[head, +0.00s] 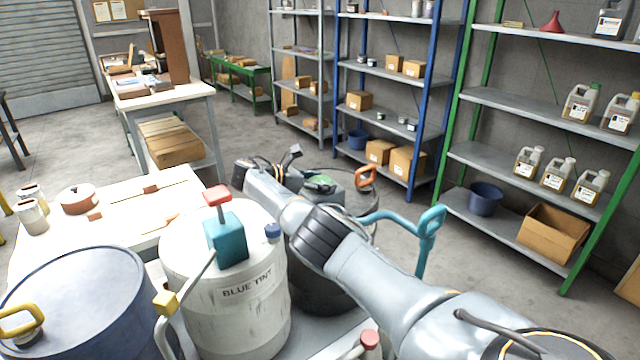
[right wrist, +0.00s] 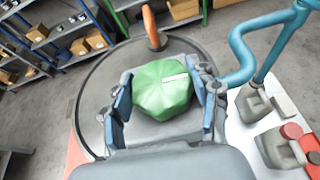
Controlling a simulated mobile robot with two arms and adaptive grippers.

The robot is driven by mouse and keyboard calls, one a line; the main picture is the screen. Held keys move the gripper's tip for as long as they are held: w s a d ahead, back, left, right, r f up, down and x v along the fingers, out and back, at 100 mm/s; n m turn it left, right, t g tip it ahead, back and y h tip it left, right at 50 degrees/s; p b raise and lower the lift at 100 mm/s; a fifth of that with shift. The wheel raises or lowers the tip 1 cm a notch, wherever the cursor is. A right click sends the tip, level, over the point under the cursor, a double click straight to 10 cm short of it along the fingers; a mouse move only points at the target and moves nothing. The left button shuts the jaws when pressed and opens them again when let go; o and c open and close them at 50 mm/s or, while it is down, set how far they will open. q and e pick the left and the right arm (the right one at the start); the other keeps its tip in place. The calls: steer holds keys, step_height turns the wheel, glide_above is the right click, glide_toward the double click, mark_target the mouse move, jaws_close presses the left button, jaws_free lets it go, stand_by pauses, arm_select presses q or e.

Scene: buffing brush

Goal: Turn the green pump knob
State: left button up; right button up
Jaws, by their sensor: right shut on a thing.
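The green pump knob (right wrist: 163,90) is a faceted knob with a white stripe on its top. It sits on a dark grey drum top (right wrist: 95,85). In the head view only part of the knob (head: 320,183) shows, behind my right arm. My right gripper (right wrist: 168,87) is over the knob, with one finger on each side, shut on it. In the head view the right arm largely hides the fingers. The white stripe points toward the right finger in the right wrist view. My left gripper is not in view.
An orange handle (head: 366,175) and a teal pipe (head: 428,235) rise beside the knob. A white "BLUE TINT" drum (head: 240,310) with a teal pump (head: 226,240) stands left of my arm. A blue drum (head: 75,300) is further left. Shelves (head: 520,165) stand behind, across open floor.

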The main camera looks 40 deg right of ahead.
mark_target(321, 180)
steer(key=o, duration=1.2)
steer(key=shift+d, duration=0.1)
steer(key=shift+c, duration=0.2)
step_height(321, 180, up, 10)
